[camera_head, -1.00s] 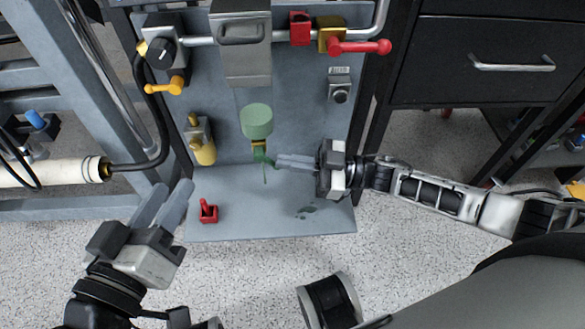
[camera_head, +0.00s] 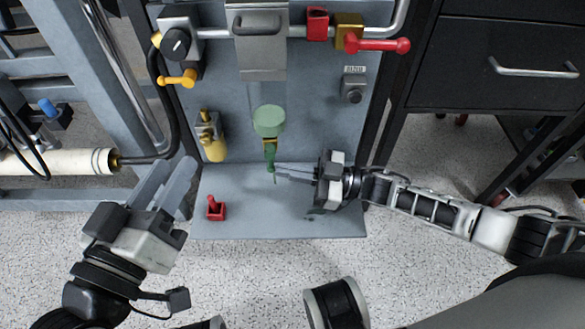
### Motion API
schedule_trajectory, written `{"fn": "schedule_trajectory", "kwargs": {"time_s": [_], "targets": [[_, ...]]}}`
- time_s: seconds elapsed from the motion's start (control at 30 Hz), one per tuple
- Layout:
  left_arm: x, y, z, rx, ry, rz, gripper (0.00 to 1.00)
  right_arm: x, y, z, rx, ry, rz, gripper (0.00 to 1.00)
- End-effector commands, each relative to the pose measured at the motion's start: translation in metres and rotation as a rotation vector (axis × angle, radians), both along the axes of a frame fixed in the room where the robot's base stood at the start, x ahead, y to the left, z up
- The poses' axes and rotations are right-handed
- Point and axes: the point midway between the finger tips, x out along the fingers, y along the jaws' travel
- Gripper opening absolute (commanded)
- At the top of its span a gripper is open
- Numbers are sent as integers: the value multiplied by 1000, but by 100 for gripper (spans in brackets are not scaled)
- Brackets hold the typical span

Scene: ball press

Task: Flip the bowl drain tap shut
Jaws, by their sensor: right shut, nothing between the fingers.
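The translucent green bowl (camera_head: 269,121) is mounted low on the upright panel. Below it is the drain tap, with a yellow-brown body (camera_head: 269,143) and a green handle (camera_head: 270,159) that now hangs straight down. A thin dark line shows just under the handle; I cannot tell whether it is liquid. My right gripper (camera_head: 277,173) comes in from the right, shut and empty, with its fingertips beside the handle's lower end; contact is unclear. My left gripper (camera_head: 178,174) is open and empty at the left, its fingers near the base plate's left edge.
A red toggle (camera_head: 216,209) stands on the base plate (camera_head: 260,220) at left. A yellow bottle-shaped part (camera_head: 214,148) is left of the bowl. A red-handled valve (camera_head: 375,45) and an orange lever (camera_head: 177,79) sit higher up. A dark green patch lies near my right gripper.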

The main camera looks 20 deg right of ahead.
Motion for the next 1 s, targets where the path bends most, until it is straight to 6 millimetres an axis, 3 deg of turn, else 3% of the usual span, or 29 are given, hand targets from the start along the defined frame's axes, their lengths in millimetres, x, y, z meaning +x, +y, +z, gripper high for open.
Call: {"fn": "schedule_trajectory", "kwargs": {"time_s": [0.73,0.87,1.0], "targets": [[1,0,1,1,-6,-1,36,-1,9,-2,-2,-1,9,0],[0,-1,1,-1,2,-5,36,-4,2,-3,-3,1,8,0],[-3,-3,-1,-11,42,-19,36,-13,-21,-5,-4,5,3,0]]}}
